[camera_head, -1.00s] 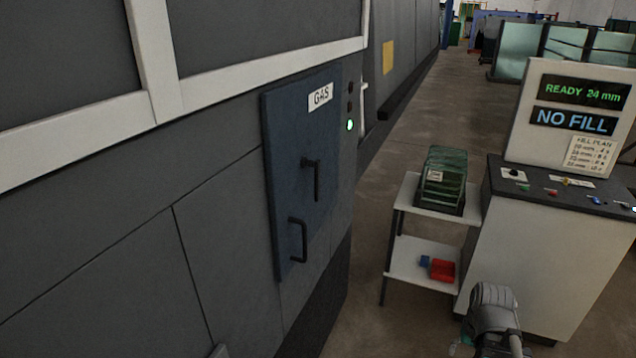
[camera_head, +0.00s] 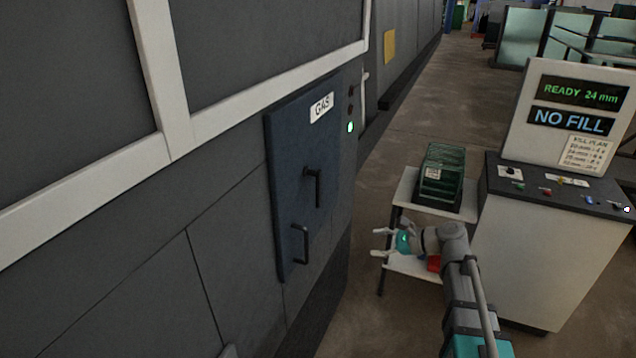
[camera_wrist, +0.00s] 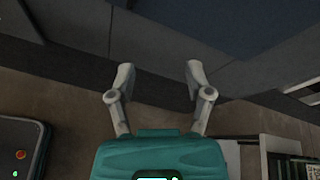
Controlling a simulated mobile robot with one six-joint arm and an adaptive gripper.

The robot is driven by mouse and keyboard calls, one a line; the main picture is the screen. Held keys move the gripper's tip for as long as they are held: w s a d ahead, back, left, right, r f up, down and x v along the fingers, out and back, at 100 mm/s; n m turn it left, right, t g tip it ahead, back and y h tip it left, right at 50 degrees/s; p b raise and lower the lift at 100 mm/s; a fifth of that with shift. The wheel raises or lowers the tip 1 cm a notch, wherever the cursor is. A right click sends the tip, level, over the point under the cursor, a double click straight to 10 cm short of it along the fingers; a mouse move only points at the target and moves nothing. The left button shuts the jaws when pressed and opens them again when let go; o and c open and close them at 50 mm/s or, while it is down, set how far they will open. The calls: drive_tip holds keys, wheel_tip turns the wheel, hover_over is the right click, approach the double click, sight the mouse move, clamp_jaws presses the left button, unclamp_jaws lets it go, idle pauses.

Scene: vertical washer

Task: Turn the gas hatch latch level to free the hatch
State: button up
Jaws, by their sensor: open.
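The gas hatch (camera_head: 288,205) is a blue-grey panel on the dark machine wall, marked by a white GAS label (camera_head: 321,107). It looks closed. The latch lever (camera_head: 318,189) is a dark bar at mid-hatch, hanging downward, roughly vertical, from its upper end. A dark pull handle (camera_head: 305,245) sits below it. My gripper (camera_head: 378,242) is open and empty, to the right of the hatch and clear of it, with fingers pointing left toward the wall. In the wrist view my gripper (camera_wrist: 159,76) shows both fingers apart; neither latch nor handle is recognisable there.
A white two-tier cart (camera_head: 405,190) with a rack of green glass panes (camera_head: 443,175) stands close behind my gripper. A control console (camera_head: 535,250) with a display reading NO FILL is at right. Green and dark indicator lights (camera_head: 351,127) sit beside the hatch. Open floor (camera_head: 400,140) lies beyond.

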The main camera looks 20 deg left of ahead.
sight(321, 191)
drive_tip(key=w+a+r+m+y+p, duration=0.2)
drive_tip(key=w+a+r+m+y, duration=0.1)
drive_tip(key=r, duration=0.6)
drive_tip(key=shift+w+a+r+m+y, duration=0.2)
drive_tip(key=shift+a+m+y, duration=0.45)
drive_tip(key=shift+m, duration=0.45)
drive_tip(key=shift+a, duration=0.25)
drive_tip(key=a, duration=0.9)
drive_tip(key=w+a, duration=0.1)
drive_tip(key=a, duration=0.3)
drive_tip(key=shift+a, duration=0.2)
drive_tip(key=shift+c, duration=0.3)
clamp_jaws()
